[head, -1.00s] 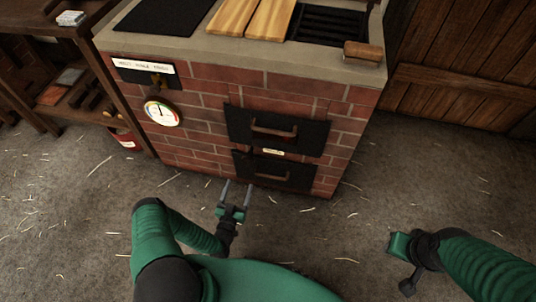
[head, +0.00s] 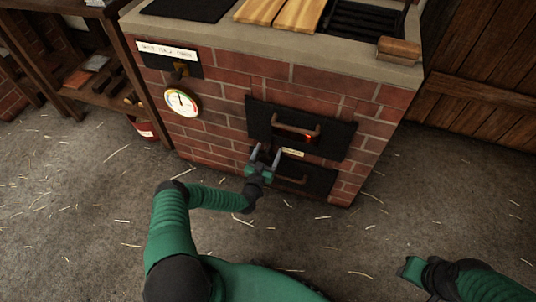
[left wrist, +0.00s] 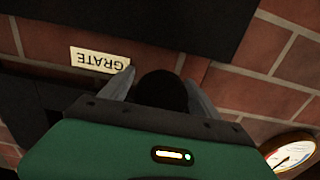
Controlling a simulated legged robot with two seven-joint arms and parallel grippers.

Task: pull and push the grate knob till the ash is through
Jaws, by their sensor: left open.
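The black round grate knob (left wrist: 162,92) shows in the left wrist view between the two fingers of my left gripper (left wrist: 163,88). The fingers are open, one on each side of it; I cannot tell whether they touch it. In the head view my left gripper (head: 265,156) is at the brick stove front, beside the small GRATE label (head: 292,152), and largely hides the knob. The label reads upside down in the left wrist view (left wrist: 100,59). No ash is visible. My right gripper (head: 412,268) is at the lower right, away from the stove; its fingers cannot be made out.
The brick stove (head: 225,75) has an upper door (head: 285,117) with a handle and a small red glow, and a lower door (head: 318,182). A round gauge (head: 182,102) is at the left. Shelves (head: 100,85) stand left.

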